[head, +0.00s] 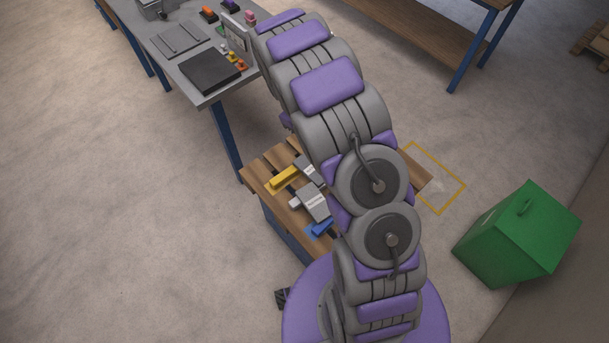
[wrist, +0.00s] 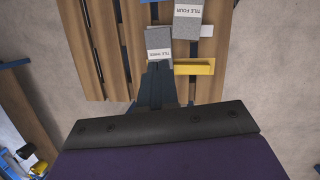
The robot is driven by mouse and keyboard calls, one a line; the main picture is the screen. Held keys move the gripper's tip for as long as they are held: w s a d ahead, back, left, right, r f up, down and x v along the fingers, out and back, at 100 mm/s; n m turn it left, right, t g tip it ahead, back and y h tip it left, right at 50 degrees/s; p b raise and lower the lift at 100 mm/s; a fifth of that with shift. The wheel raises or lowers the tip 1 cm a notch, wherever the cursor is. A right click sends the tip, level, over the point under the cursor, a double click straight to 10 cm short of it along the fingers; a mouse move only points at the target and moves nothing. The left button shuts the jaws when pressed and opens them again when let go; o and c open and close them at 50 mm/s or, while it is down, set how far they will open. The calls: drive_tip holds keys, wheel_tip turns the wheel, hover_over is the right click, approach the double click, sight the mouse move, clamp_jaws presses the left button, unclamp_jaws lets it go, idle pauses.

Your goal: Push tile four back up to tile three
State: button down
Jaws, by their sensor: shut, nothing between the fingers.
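In the wrist view, tile three (wrist: 158,42) is a small grey slab with a white label, lying on wooden slats. Tile four (wrist: 186,28) is a similar slab, set to the right and farther up the picture. Their edges lie close together; I cannot tell whether they touch. My gripper (wrist: 157,80) is shut and empty, its dark fingers just below tile three's labelled edge; contact is unclear. In the head view, tile four (head: 314,205) and part of tile three (head: 306,169) show beside my arm, which hides my gripper.
A yellow block (wrist: 194,66) lies right of my fingers. A white block (wrist: 207,31) is beside tile four. The slatted pallet top (head: 262,172) also holds a blue piece (head: 320,229). A grey workbench (head: 190,66) stands behind, and a green bin (head: 517,235) at right.

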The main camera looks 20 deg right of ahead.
sight(312, 183)
drive_tip(key=a+f+n, duration=0.1)
drive_tip(key=f, duration=0.7)
drive_tip(key=w+a+f+n, duration=0.1)
drive_tip(key=f, duration=0.8)
drive_tip(key=w+a+f+n+b, duration=0.1)
drive_tip(key=f, duration=0.7)
drive_tip(key=shift+w+a+f+y, duration=0.15)
drive_tip(key=shift+w+f+y, duration=0.05)
drive_tip(key=shift+f+y, duration=0.1)
drive_tip(key=shift+s+d, duration=1.2)
drive_tip(key=shift+s, duration=0.05)
drive_tip(key=shift+s+d, duration=0.15)
drive_tip(key=shift+d, duration=0.1)
drive_tip(key=shift+s+d, duration=0.6)
drive_tip(key=shift+s, duration=0.15)
drive_tip(key=shift+s+d, duration=0.1)
drive_tip(key=shift+d, duration=0.05)
